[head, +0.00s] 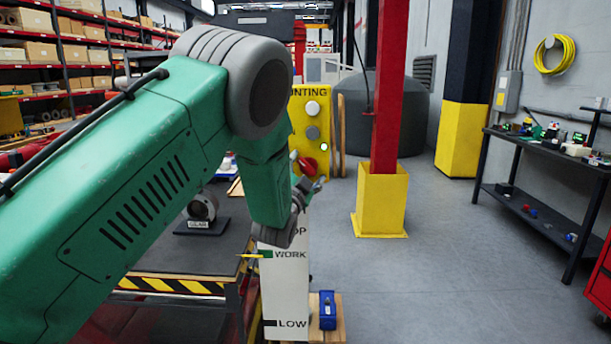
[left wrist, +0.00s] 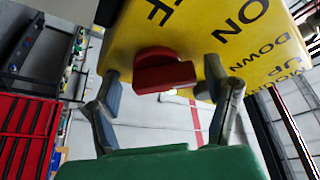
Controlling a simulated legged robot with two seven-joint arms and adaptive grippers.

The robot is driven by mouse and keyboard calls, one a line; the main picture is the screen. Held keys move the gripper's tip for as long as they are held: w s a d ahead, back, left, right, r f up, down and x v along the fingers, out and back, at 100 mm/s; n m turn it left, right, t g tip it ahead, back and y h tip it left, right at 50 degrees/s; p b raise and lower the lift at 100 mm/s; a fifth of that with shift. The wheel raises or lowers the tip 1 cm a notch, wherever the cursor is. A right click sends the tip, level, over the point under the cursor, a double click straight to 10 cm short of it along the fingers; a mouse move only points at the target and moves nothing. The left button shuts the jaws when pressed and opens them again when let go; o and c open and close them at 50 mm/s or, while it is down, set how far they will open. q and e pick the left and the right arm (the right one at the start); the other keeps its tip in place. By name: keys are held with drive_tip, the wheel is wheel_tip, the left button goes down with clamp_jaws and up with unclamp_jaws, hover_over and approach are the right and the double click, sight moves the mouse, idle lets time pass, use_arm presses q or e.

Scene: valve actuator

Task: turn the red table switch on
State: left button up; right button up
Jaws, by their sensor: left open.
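The red switch (head: 307,167) is a knob on a yellow panel (head: 297,122), straight ahead in the head view and partly behind my left gripper. In the left wrist view the red knob (left wrist: 165,74) stands out from the yellow panel (left wrist: 200,35), which bears the words ON, UP and DOWN. My right gripper is in neither view.
A white post (head: 286,290) with WORK and LOW marks stands below the panel. A workbench (head: 185,255) with a striped edge is to its left. A red column (head: 389,90) in a yellow base stands behind right. The floor (head: 440,270) at right is clear.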

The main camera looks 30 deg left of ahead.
use_arm(q)
drive_tip(key=v, duration=1.2)
drive_tip(key=shift+w+f, duration=0.15)
